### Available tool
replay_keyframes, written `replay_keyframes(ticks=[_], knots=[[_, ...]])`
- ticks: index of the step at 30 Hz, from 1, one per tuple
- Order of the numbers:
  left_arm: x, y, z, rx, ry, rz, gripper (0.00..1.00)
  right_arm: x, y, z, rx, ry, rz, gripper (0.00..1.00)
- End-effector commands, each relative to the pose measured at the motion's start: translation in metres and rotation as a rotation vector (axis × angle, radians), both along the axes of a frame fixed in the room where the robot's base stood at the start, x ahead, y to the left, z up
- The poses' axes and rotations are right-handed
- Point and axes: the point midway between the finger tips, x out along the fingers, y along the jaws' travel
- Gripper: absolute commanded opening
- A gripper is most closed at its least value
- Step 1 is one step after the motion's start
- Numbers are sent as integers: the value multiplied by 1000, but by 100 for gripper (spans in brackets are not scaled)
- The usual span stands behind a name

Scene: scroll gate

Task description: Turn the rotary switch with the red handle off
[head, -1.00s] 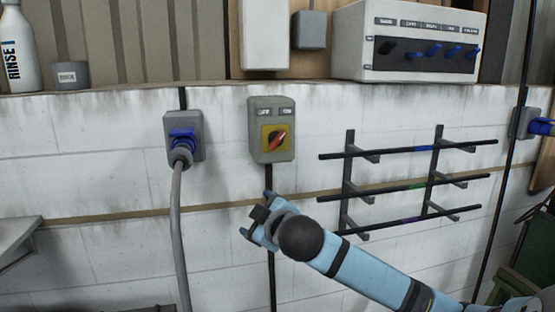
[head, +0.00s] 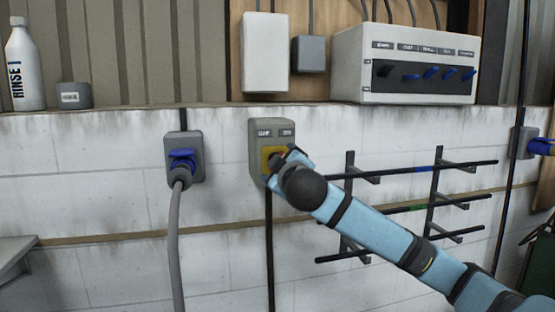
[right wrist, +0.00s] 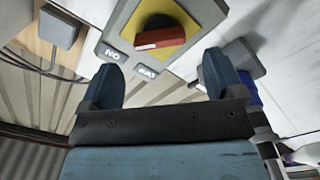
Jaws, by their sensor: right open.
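The rotary switch is a grey wall box (head: 262,130) with OFF and ON labels and a yellow plate (head: 267,158). In the head view my right gripper (head: 283,160) is in front of the plate and hides most of the handle. In the right wrist view the box appears upside down, with the red handle (right wrist: 160,38) on a black knob over the yellow plate (right wrist: 190,22). My right gripper (right wrist: 162,62) is open, its two blue fingers apart. The handle shows just beyond the gap between them; no contact is visible. My left gripper is not in view.
A grey socket with a blue plug (head: 181,160) and hanging cable is left of the switch. A black rod rack (head: 435,200) is on the right, partly behind my arm. A ledge above holds a control box (head: 345,65), a bottle (head: 24,70) and a small grey pot (head: 75,96).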

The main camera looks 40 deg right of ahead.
Motion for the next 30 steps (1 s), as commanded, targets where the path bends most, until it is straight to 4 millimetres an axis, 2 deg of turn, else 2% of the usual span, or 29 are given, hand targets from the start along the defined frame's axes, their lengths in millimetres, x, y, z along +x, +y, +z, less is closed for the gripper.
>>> replay_keyframes(ticks=[3,7,18,19,25,30], knots=[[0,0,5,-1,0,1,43,17,-10,2,2,-1,-1,87],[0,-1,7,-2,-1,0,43,29,-16,1,1,0,1,87],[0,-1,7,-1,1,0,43,34,-19,0,1,0,1,87],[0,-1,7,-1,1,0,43,34,-19,0,1,0,1,85],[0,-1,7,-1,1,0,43,34,-19,0,1,0,1,39],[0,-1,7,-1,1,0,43,34,-19,0,-3,2,1,38]])
